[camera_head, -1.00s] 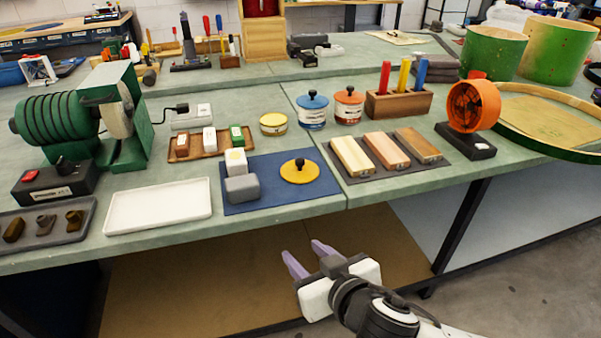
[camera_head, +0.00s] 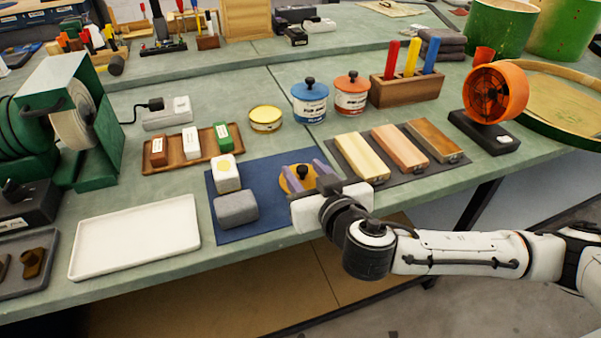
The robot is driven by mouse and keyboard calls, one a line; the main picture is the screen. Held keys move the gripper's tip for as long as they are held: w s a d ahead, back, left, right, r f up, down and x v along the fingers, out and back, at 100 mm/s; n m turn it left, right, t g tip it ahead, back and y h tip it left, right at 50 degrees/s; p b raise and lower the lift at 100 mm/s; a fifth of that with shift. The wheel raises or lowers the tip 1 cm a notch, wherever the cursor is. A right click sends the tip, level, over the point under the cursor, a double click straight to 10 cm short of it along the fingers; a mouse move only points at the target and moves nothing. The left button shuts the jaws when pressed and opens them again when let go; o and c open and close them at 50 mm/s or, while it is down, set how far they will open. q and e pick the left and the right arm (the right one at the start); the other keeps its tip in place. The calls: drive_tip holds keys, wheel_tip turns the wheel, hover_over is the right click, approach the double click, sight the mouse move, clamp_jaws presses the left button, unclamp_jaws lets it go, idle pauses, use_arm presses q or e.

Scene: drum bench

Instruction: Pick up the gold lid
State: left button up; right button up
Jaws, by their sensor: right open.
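The gold lid (camera_head: 286,184) is a flat disc with a dark knob, lying on the blue mat (camera_head: 240,233). My right gripper (camera_head: 303,176) is over the lid with its two purple fingers apart, one toward each side of the knob. The gripper body hides the lid's near right part, and I cannot tell whether the fingers touch it. My left gripper is not in view.
Wooden blocks (camera_head: 362,157) lie right; a yellow tin (camera_head: 265,119) and blue-lidded jar (camera_head: 309,103) stand behind.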

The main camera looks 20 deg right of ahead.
sight(300, 166)
drive_tip(key=shift+x, duration=3.2)
drive_tip(key=shift+d, duration=0.15)
clamp_jaws()
